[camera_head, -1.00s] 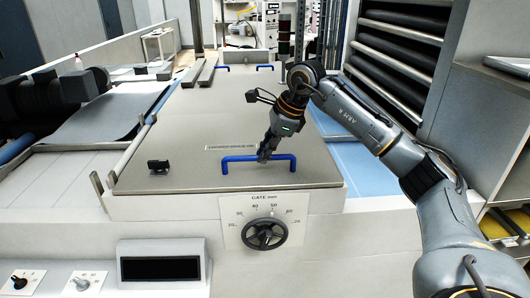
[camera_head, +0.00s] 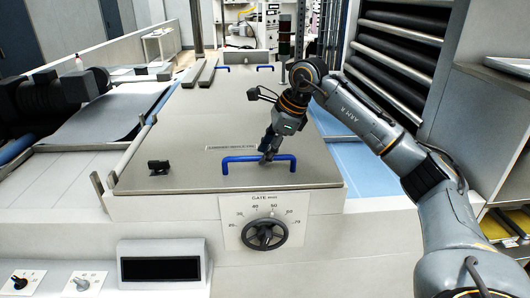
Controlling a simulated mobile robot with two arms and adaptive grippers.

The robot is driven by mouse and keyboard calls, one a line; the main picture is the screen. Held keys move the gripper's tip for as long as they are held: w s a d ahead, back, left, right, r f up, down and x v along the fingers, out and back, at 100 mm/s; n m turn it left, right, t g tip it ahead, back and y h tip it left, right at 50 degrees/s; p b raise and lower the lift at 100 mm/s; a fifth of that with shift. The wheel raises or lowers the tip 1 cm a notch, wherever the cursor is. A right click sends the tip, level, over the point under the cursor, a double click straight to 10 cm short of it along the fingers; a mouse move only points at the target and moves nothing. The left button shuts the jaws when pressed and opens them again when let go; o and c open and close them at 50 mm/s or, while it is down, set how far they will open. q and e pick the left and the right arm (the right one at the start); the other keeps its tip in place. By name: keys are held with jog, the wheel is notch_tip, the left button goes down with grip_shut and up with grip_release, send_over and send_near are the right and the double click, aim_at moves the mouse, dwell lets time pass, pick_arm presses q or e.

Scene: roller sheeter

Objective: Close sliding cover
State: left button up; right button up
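The grey sliding cover (camera_head: 190,125) lies flat over the middle of the machine. A blue handle (camera_head: 240,159) is on its near end, and another blue handle (camera_head: 265,68) is on its far end. My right gripper (camera_head: 266,157) points down at the right half of the near handle. Its fingers are at the bar and look closed around it, though the small size hides the exact contact. My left gripper is not in view.
A gate dial (camera_head: 264,234) is on the front face below the cover. A small black knob (camera_head: 159,167) sits on the cover's near left. Blue belt (camera_head: 368,170) shows at the right, and dark rollers (camera_head: 395,60) stand behind my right arm. A dark display (camera_head: 160,268) is at the front left.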

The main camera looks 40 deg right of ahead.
jog(key=v, duration=1.1)
jog(key=shift+r, duration=0.2)
jog(key=shift+s+a, duration=0.1)
